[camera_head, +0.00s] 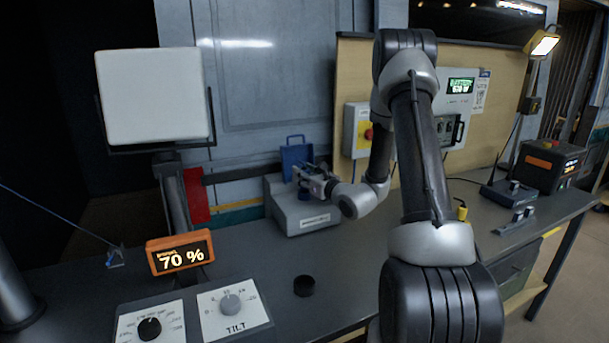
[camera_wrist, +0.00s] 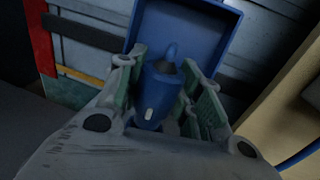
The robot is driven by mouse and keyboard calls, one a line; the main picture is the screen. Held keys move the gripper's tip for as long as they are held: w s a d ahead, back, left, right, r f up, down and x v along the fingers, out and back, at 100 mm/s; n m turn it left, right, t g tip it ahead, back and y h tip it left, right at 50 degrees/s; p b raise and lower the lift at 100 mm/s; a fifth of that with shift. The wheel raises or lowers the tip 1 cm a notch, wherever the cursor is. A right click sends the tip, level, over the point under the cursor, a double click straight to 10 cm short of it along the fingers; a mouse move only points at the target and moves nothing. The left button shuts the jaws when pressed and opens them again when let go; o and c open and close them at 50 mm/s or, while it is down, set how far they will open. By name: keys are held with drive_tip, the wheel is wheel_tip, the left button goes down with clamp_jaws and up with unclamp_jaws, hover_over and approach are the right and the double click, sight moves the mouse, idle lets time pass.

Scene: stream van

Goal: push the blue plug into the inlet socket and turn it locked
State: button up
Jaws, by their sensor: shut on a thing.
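The blue plug (camera_wrist: 158,92) is between the fingers of my gripper (camera_wrist: 168,95) in the wrist view, with a small white mark on its side. My gripper is shut on it. In the head view my gripper (camera_head: 312,182) is over the grey inlet box (camera_head: 297,218), in front of the box's raised blue lid (camera_head: 296,152). The lid also shows behind the plug in the wrist view (camera_wrist: 210,30). The fingers hide the socket and the plug's front end, so I cannot tell how far the plug is in or how it is turned.
A black round cap (camera_head: 304,286) lies on the bench front. An orange 70 % display (camera_head: 180,255) and a tilt dial (camera_head: 231,303) stand at the left. The bench between is clear.

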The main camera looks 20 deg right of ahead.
drive_tip(key=shift+f, duration=1.6)
drive_tip(key=shift+d+n+y, duration=0.15)
drive_tip(key=shift+n+y, duration=0.55)
drive_tip(key=shift+y, duration=0.4)
drive_tip(key=shift+n+g+y, duration=0.8)
drive_tip(key=shift+n+y, duration=0.1)
drive_tip(key=shift+y, duration=0.4)
drive_tip(key=n+g+y, duration=0.1)
drive_tip(key=n+y, duration=0.1)
drive_tip(key=shift+g+y, duration=0.3)
drive_tip(key=shift+n+g+y, duration=0.6)
drive_tip(key=shift+y, duration=0.1)
drive_tip(key=shift+y, duration=0.3)
